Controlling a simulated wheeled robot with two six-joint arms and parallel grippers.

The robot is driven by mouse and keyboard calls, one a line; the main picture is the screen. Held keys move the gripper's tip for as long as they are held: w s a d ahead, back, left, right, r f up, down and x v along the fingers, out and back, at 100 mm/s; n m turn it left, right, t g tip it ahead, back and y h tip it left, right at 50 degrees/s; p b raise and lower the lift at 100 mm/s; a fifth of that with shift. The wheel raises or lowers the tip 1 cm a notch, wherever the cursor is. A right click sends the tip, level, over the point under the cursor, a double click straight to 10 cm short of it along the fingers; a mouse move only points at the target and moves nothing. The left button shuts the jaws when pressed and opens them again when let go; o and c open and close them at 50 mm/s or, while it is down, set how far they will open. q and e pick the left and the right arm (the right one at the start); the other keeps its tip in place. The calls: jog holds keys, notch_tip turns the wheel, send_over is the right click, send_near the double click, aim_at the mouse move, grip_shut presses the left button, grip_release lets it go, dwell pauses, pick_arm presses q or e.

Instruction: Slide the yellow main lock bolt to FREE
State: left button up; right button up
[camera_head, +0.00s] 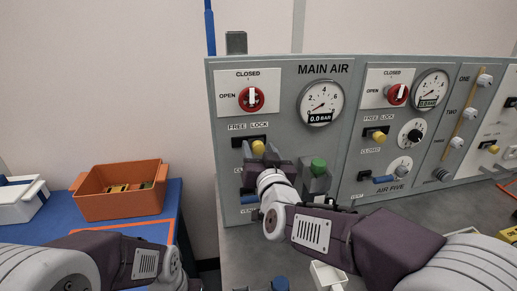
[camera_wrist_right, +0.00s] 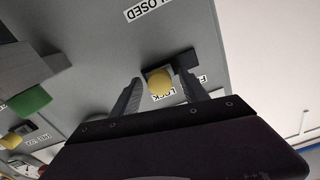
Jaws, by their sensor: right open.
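The yellow main lock bolt (camera_head: 258,147) sits in a dark slot on the MAIN AIR panel, under the FREE LOCK label. It is at the LOCK end, with the dark slot showing to its left. My right gripper (camera_head: 262,166) is just below and in front of it. In the right wrist view, the round yellow bolt (camera_wrist_right: 160,82) lies between the two open fingers of my right gripper (camera_wrist_right: 160,90), with gaps on both sides. My left arm shows at the lower left, but its gripper is out of view.
A red CLOSED/OPEN valve (camera_head: 251,99) and a gauge (camera_head: 320,103) are above. A green knob (camera_head: 318,167) is right of my right gripper. The AIR FIVE panel with another yellow bolt (camera_head: 379,138) stands further right. An orange bin (camera_head: 122,203) sits on the blue table at left.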

jog(key=shift+w+a, duration=0.1)
jog(key=shift+w, duration=0.35)
grip_shut()
dwell(1.1)
